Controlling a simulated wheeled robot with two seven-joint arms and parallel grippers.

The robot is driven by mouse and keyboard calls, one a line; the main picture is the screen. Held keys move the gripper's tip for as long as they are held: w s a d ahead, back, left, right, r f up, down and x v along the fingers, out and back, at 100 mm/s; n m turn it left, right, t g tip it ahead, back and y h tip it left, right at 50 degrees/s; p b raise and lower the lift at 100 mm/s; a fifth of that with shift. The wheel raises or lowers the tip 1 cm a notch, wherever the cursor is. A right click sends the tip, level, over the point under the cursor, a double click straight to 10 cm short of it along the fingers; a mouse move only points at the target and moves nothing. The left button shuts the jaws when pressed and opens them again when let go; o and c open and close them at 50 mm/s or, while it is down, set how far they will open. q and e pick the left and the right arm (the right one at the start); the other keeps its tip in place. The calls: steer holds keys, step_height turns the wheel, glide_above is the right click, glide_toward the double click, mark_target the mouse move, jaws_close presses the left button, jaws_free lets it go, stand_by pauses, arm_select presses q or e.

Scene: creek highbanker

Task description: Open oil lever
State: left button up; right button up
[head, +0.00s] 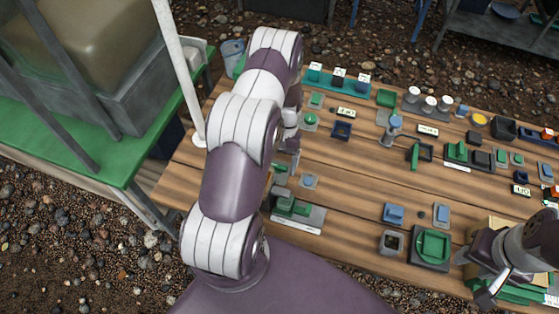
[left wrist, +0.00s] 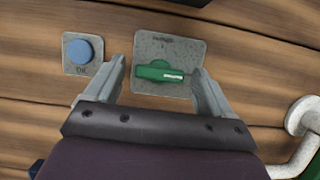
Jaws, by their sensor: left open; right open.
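In the left wrist view a green lever handle (left wrist: 160,71) lies crosswise on a grey plate (left wrist: 180,48) whose lettering is too blurred to read. A blue round knob (left wrist: 82,51) sits on a smaller grey plate to its left, with small lettering below that looks like "OIL". My left gripper (left wrist: 160,82) is open and empty, its fingers either side of the green handle; contact cannot be told. In the head view my left gripper (head: 290,150) is low over the panel's left part, partly hidden by my arm. My right gripper (head: 488,285) is at the lower right, open.
The wooden panel (head: 350,180) carries several switches, knobs and gauges. A grey pipe elbow (left wrist: 303,115) stands right of my left gripper. A green-framed table (head: 130,150) and a pale pole (head: 178,65) stand at the left.

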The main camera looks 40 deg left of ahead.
arm_select(q)
steer(key=p+v, duration=0.5)
steer(key=v, duration=0.7)
steer(key=shift+w+r, duration=0.15)
steer(key=shift+r, duration=0.2)
steer(key=shift+a, duration=0.1)
